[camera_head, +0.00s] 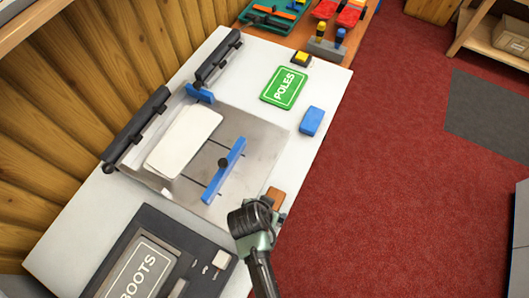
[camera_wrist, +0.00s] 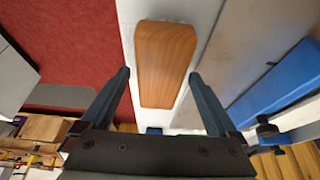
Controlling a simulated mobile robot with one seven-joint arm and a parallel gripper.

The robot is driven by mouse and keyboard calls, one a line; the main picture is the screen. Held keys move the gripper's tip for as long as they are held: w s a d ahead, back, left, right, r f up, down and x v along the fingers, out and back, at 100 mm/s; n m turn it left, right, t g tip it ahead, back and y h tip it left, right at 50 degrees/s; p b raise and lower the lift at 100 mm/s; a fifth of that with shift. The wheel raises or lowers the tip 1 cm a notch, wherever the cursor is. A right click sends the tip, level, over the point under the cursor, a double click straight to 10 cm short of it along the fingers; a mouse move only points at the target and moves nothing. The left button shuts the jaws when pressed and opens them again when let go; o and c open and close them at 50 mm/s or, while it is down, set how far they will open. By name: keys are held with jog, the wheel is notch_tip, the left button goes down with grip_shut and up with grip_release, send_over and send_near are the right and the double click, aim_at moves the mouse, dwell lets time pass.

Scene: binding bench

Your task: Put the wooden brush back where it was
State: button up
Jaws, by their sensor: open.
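The wooden brush (camera_head: 277,196) shows as a small orange-brown block on the white bench top, close to the bench's right edge and beside the metal plate. My gripper (camera_head: 257,207) is over it in the head view and hides part of it. In the wrist view the brush (camera_wrist: 166,58) lies lengthwise between the two dark fingers of my gripper (camera_wrist: 159,76), with a gap on each side. The fingers are open and hold nothing. Bristles cannot be seen. I cannot tell the height of the fingertips above the bench.
The metal plate (camera_head: 258,140) carries a blue bar (camera_head: 224,172) and a pale sheet (camera_head: 184,141). A dark BOOTS device (camera_head: 150,236) is at the front. Red carpet (camera_head: 400,180) lies right of the bench.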

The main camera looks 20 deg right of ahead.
jog(key=v, duration=1.2)
jog(key=w+a+r+n+t, duration=0.1)
jog(key=w+r+n+t, duration=0.2)
jog(key=w+r+t, duration=0.95)
jog(key=w+a+r+n+y, duration=0.1)
jog(key=w+r, duration=0.3)
jog(key=r, duration=0.6)
jog(key=w+a+r+n, duration=0.1)
jog(key=w+r, duration=0.3)
jog(key=r, duration=0.7)
jog(key=s+a+r+n+t+y, duration=0.1)
jog(key=s+r+t, duration=0.3)
jog(key=r, duration=0.7)
jog(key=s+a+r+n+t, duration=0.1)
jog(key=s+r+t, duration=0.3)
jog(key=r, duration=0.7)
jog(key=s+a+r+n+t+y, duration=0.1)
jog(key=s+a+r+n+t, duration=0.1)
jog(key=r, duration=0.9)
jog(key=shift+s+n+t+y, duration=0.3)
jog(key=shift+s+n+t, duration=0.4)
jog(key=shift+s+t, duration=0.35)
jog(key=shift+a+f, duration=0.1)
